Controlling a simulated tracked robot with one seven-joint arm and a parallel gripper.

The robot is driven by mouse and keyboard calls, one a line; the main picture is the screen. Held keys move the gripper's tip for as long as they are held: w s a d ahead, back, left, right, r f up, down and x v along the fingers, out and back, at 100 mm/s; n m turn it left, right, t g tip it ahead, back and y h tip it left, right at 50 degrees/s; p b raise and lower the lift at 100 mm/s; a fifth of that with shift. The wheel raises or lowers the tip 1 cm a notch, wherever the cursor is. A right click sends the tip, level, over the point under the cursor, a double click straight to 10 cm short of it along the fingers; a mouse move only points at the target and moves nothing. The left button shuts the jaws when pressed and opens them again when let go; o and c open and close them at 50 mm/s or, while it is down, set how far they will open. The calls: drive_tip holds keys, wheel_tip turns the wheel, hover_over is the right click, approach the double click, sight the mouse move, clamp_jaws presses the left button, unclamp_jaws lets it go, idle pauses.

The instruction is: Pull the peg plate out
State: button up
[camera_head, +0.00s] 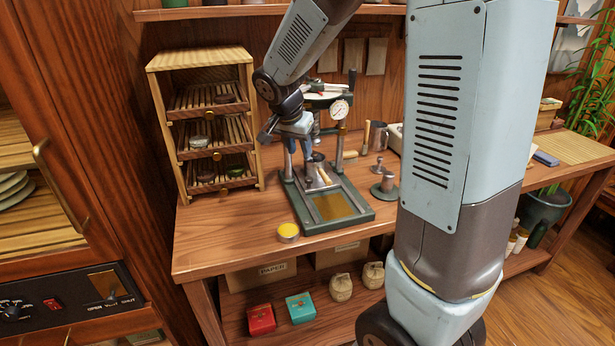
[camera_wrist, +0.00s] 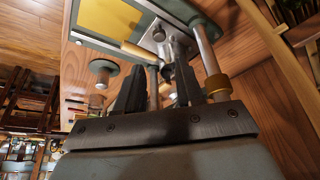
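The press (camera_head: 333,205) stands on the wooden bench, with a green frame, upright posts and a brass-coloured plate (camera_head: 333,206) at its front. My gripper (camera_head: 309,152) points down into the press between the posts, close to a grey metal cylinder (camera_head: 316,166). In the wrist view my gripper's two dark fingers (camera_wrist: 160,68) stand apart. A metal part with a rod (camera_wrist: 166,40) shows beyond and between them; contact cannot be told. The brass-coloured plate (camera_wrist: 105,18) and a post (camera_wrist: 206,48) also show there. I cannot pick out the peg plate for sure.
A slatted rack (camera_head: 205,125) with small cakes stands left of the press. The bench's front left is clear.

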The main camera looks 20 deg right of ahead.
sight(308, 178)
drive_tip(key=x, duration=1.3)
drive_tip(key=shift+r, duration=0.1)
clamp_jaws()
